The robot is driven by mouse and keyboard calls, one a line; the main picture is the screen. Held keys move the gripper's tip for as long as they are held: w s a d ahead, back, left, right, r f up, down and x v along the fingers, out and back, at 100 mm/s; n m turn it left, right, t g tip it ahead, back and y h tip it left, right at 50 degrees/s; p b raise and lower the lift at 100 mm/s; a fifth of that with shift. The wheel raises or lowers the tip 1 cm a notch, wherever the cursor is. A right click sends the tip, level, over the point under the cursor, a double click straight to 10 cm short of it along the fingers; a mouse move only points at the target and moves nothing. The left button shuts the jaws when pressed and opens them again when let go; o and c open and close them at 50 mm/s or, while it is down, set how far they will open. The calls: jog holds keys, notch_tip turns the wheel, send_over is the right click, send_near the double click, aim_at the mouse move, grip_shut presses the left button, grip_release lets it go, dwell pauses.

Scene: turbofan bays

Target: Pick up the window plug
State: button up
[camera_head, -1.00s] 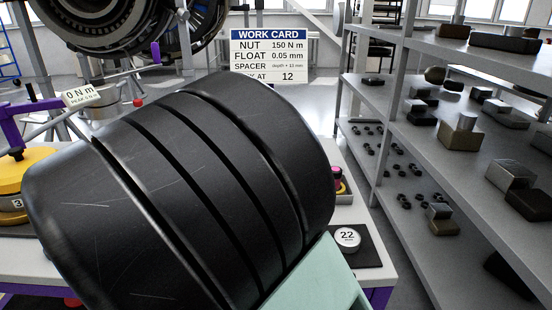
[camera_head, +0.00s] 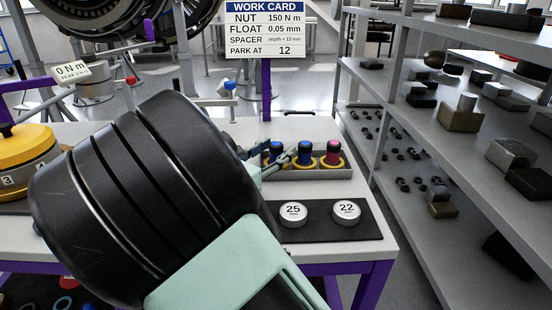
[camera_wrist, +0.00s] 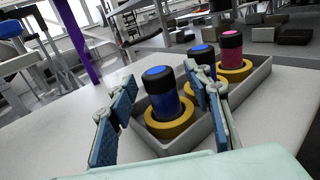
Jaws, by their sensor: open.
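No part is labelled as the window plug. Three dark plugs with coloured caps stand upright in yellow rings in a grey tray (camera_head: 325,175). The near blue-capped plug (camera_wrist: 160,92) appears in the wrist view between the two fingers of my gripper (camera_wrist: 160,78), which are open and apart from it. A second blue-capped plug (camera_head: 305,153) is partly behind the right finger in the wrist view. The pink-capped plug (camera_head: 333,153) stands at the right end. In the head view my gripper (camera_head: 270,160) reaches the tray's left end and partly hides the near plug.
Two round weights marked 25 (camera_head: 293,212) and 22 (camera_head: 347,211) lie on a black mat (camera_head: 320,232) in front of the tray. A yellow numbered dial (camera_head: 25,160) stands at the left. Shelves with blocks stand to the right. A work card (camera_head: 265,30) hangs behind.

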jog(key=shift+w+d, duration=0.2)
jog(key=shift+w, duration=0.05)
jog(key=shift+c, duration=0.4)
grip_shut()
jog(key=shift+r, duration=0.1)
